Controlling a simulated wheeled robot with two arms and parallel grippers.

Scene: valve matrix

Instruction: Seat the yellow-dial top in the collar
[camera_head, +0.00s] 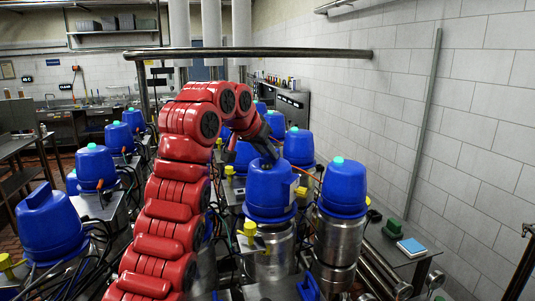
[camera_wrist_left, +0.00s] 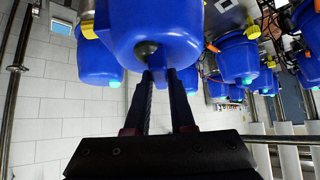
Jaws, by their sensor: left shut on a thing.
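A large blue top (camera_head: 268,190) stands over a steel cylinder (camera_head: 272,255) right of centre in the head view. My left gripper (camera_head: 266,155) reaches down onto it from above. In the wrist view, the fingers of my left gripper (camera_wrist_left: 164,82) are shut on a small blue grip of the same top (camera_wrist_left: 155,25). A dark olive, round knob beside the fingers may be its yellow dial in shadow. The top looks about upright. Its rim hides the collar, so I cannot tell whether it is seated. My right gripper is not in view.
Another blue top with a cyan cap (camera_head: 343,190) stands close on the right, on its own steel cylinder. Several more blue tops stand to the left and behind. A yellow valve handle (camera_head: 250,230) sticks out in front. A tiled wall (camera_head: 470,130) bounds the right side.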

